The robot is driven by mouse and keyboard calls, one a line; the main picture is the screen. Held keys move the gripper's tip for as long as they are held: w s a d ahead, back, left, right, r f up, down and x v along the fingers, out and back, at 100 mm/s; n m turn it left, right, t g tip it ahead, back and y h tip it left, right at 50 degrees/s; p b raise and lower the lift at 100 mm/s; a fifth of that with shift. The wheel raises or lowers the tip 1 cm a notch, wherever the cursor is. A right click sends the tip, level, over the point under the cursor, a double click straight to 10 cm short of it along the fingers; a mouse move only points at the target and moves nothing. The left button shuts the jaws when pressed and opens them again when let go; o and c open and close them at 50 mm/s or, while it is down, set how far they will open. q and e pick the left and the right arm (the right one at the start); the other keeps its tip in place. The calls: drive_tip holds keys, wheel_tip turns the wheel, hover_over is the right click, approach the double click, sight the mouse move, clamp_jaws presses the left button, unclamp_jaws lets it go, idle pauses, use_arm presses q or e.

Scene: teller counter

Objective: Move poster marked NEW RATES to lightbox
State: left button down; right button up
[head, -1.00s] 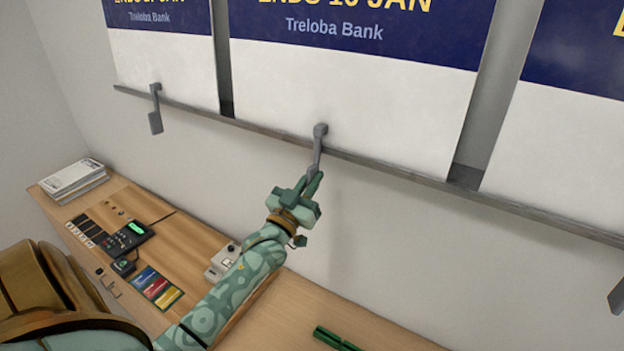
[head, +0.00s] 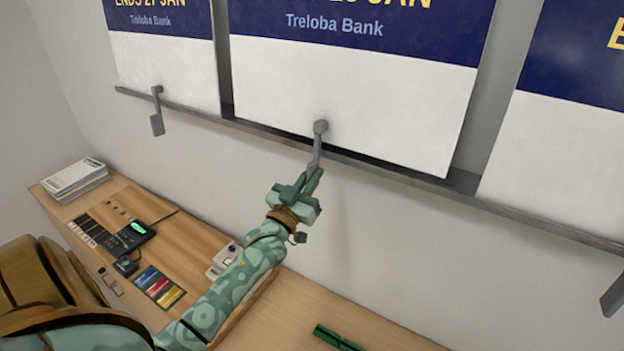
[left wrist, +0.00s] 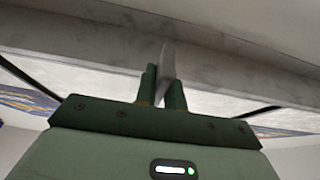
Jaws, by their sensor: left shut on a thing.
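Large posters hang on the wall in the head view. The middle poster (head: 350,95) has a blue band reading Treloba Bank and a partly cut-off line ending in JAN. The left poster (head: 165,65) reads ENDS 27 JAN, and a right poster (head: 560,140) is cut off by the frame. I see no NEW RATES wording and cannot tell which frame is the lightbox. My left gripper (head: 312,182) is shut on the grey lever (head: 318,150) below the middle poster; the lever also shows between the fingers in the left wrist view (left wrist: 167,62).
A grey rail (head: 400,178) runs under the posters, with another lever (head: 157,112) at left and one (head: 614,296) at right. The wooden counter (head: 300,302) below holds a stack of papers (head: 75,178), a keypad device (head: 130,235) and coloured cards (head: 158,288).

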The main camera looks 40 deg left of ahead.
use_arm(q)
drive_tip(key=shift+s+r, duration=0.1)
drive_tip(key=shift+r, duration=0.05)
drive_tip(key=shift+s+r+p, duration=0.15)
drive_tip(key=shift+s+p, duration=0.4)
drive_tip(key=shift+p, duration=0.05)
drive_tip(key=s+d+r+p, duration=0.1)
drive_tip(key=s+p, duration=0.3)
drive_tip(key=s, duration=0.4)
drive_tip(key=shift+s+r, duration=0.35)
drive_tip(key=shift+s, duration=0.05)
